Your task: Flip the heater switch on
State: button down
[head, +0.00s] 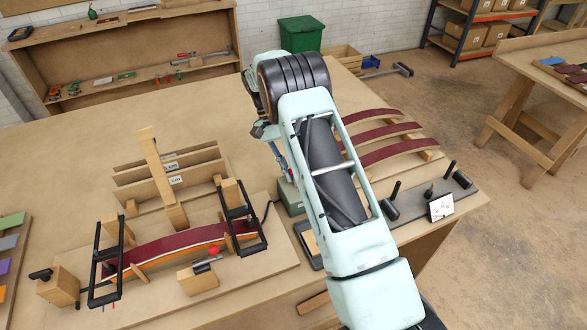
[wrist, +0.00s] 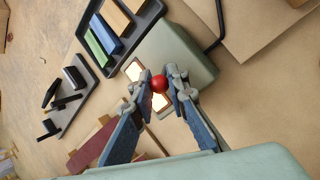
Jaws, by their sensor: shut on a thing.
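The heater is a grey-green box (wrist: 185,50) on the bench in the wrist view, with a pale lit-looking panel on its top. It also shows in the head view (head: 291,197), partly hidden by my arm. A round red knob (wrist: 158,83), which looks like the switch handle, stands over the box. My gripper (wrist: 158,78) is above the box with its fingertips on either side of the red knob, closed on it. In the head view my gripper (head: 284,168) points down at the box, and the knob is hidden there. I cannot tell the switch's position.
A dark tray (wrist: 84,36) with coloured strips lies beside the heater. A clamped curved lamination (head: 180,247) is on the left. Curved dark red strips (head: 375,132) and a black-handled tool rack (head: 415,205) are on the right. A dark cable (wrist: 214,40) leaves the box.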

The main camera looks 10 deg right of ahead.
jog(key=shift+w+f+g, duration=0.1)
jog(key=shift+w+g, duration=0.05)
jog(key=shift+g, duration=0.25)
dwell(0.4)
jog(key=c, duration=1.9)
grip_release()
jog(key=v, duration=0.7)
jog(key=shift+a+r, duration=0.2)
jog(key=shift+w, duration=0.1)
jog(key=shift+r, duration=0.1)
